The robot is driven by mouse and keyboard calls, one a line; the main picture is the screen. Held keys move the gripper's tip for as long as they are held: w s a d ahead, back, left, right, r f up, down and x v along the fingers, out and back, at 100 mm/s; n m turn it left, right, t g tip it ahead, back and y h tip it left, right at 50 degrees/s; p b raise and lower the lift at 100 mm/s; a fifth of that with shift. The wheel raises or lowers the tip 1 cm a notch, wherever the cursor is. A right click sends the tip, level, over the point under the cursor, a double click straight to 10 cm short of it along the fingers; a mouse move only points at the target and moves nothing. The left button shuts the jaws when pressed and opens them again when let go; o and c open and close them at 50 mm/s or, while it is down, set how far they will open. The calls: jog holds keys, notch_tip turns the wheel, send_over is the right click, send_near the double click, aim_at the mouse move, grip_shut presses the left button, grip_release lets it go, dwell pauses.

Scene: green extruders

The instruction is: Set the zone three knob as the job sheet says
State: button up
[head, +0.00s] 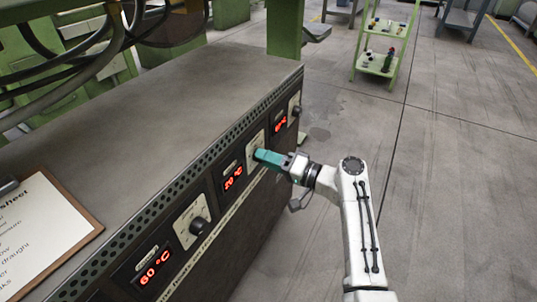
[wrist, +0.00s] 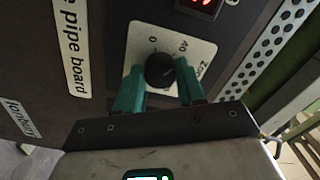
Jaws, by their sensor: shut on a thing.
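My gripper (head: 264,156) has green fingers at the middle of the panel front. In the wrist view its two fingers (wrist: 158,82) stand on both sides of a round black knob (wrist: 159,70) and are shut on it. The knob sits on a pale plate (wrist: 188,48) with a partly hidden "Zon" label, so its zone number is not readable. The red display (head: 233,178) left of this knob reads 20 °C. The job sheet (head: 38,235) lies on a clipboard on the cabinet top at left, cut off by the frame; its knob settings are not readable.
Another black knob (head: 199,226) is nearer, with a display (head: 154,267) reading 60 °C. A farther knob (head: 297,110) has its own display (head: 280,122), too small to read. Cables hang over the cabinet top. A green trolley (head: 381,60) stands beyond open floor.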

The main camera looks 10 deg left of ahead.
jog(key=m+p, duration=0.5)
jog(key=m, duration=0.6)
jog(key=shift+r, duration=0.1)
jog(key=shift+p, duration=0.3)
jog(key=o, duration=1)
jog(key=shift+o, duration=0.2)
jog(key=p+v, duration=0.3)
jog(key=v, duration=0.7)
jog(key=shift+d, duration=0.4)
jog(key=shift+s, duration=0.1)
